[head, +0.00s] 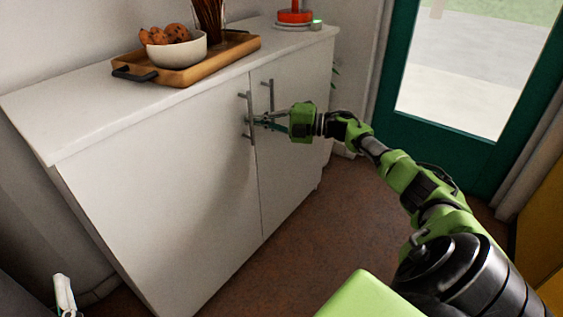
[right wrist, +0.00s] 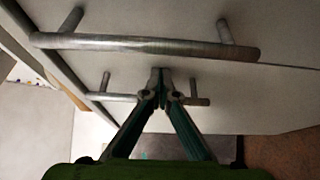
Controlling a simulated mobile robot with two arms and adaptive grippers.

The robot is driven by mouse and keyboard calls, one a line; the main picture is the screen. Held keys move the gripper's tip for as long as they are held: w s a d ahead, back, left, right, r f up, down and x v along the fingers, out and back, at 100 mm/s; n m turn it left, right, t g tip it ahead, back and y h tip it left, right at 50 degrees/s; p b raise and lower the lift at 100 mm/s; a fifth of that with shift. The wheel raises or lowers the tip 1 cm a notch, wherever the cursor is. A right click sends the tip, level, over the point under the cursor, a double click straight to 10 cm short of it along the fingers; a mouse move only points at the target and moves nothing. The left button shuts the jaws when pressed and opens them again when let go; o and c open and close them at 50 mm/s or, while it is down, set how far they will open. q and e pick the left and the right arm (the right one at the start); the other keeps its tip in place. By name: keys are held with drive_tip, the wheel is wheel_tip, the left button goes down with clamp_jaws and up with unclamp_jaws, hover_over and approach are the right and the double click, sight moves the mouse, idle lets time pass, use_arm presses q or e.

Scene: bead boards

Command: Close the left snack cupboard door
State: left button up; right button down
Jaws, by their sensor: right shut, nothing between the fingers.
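The white cupboard has a left door (head: 165,190) and a right door (head: 295,150), which meet at a thin vertical seam. In the head view the left door looks flush or nearly flush, with no clear gap. Its bar handle (head: 249,118) stands beside the right door's handle (head: 269,96). My right gripper (head: 256,120) is shut and empty by the left door's handle. In the right wrist view its fingertips (right wrist: 161,76) meet close to the door face, near the handles; contact is unclear. Part of my left gripper (head: 65,295) shows at the lower left, its jaws unclear.
On the cupboard top (head: 90,105) a wooden tray (head: 215,59) holds a white bowl (head: 177,52) of cookies. A red object (head: 295,15) stands at the far end. A green-framed glass door (head: 440,130) is at the right. The brown floor (head: 300,235) before the cupboard is clear.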

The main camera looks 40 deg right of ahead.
drive_tip(key=shift+w+d+r+t, duration=0.15)
drive_tip(key=shift+w+d+r, duration=0.1)
drive_tip(key=shift+r, duration=0.15)
drive_tip(key=shift+w+d+r+t, duration=0.1)
drive_tip(key=shift+w+r+t, duration=0.1)
drive_tip(key=shift+r, duration=0.2)
use_arm(q)
drive_tip(key=shift+w+a+f, duration=0.25)
drive_tip(key=shift+w+a, duration=0.05)
drive_tip(key=shift+w, duration=0.1)
use_arm(e)
drive_tip(key=v, duration=1.2)
drive_tip(key=shift+s+a+f, duration=0.2)
drive_tip(key=shift+s+f, duration=0.2)
drive_tip(key=shift+f, duration=0.05)
